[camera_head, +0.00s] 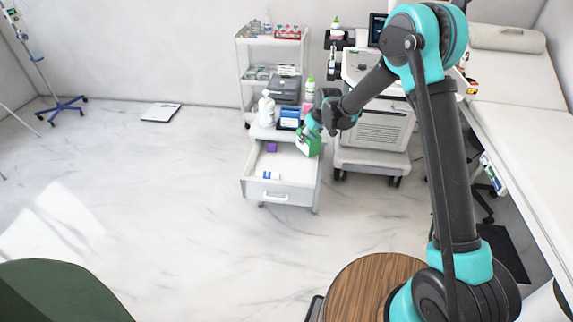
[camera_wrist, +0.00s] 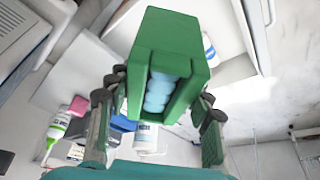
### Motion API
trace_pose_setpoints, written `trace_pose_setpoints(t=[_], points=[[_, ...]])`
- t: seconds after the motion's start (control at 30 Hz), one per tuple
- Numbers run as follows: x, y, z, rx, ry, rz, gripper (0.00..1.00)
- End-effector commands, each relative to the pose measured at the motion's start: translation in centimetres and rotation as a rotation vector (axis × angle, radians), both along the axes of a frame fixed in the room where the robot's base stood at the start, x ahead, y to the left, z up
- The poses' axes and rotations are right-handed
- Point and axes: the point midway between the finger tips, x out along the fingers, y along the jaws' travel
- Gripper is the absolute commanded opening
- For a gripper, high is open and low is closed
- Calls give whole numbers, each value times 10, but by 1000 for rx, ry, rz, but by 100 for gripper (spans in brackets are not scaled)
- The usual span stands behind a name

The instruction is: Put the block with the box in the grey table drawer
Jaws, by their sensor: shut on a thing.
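My gripper (camera_head: 311,134) is shut on a green box (camera_head: 308,143). In the wrist view my gripper (camera_wrist: 160,105) has a finger on each side of the green box (camera_wrist: 185,35), whose open face shows light blue round shapes. The box is held at the right side of the open drawer (camera_head: 284,190) of the grey table, above its rim. A small purple block (camera_head: 272,147) sits at the back of the drawer. A pink block (camera_head: 307,107) lies on the table top; it also shows in the wrist view (camera_wrist: 78,105).
A small white and blue item (camera_head: 269,175) lies in the drawer, whose middle is mostly bare. A white bottle (camera_head: 266,108), a blue box (camera_head: 290,117) and a green-capped bottle (camera_head: 310,88) crowd the table top. A wheeled machine (camera_head: 375,130) stands to the right.

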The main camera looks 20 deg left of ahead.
Motion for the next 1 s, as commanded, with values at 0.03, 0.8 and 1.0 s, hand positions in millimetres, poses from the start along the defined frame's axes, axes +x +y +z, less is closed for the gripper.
trace_pose_setpoints(t=[0.03, 0.8, 1.0], points=[[-5, 15, 1, 1, -1, 27, 0], [-15, 41, -124, 2, -1, 77, 0], [-15, 41, -154, 2, -1, 77, 0]])
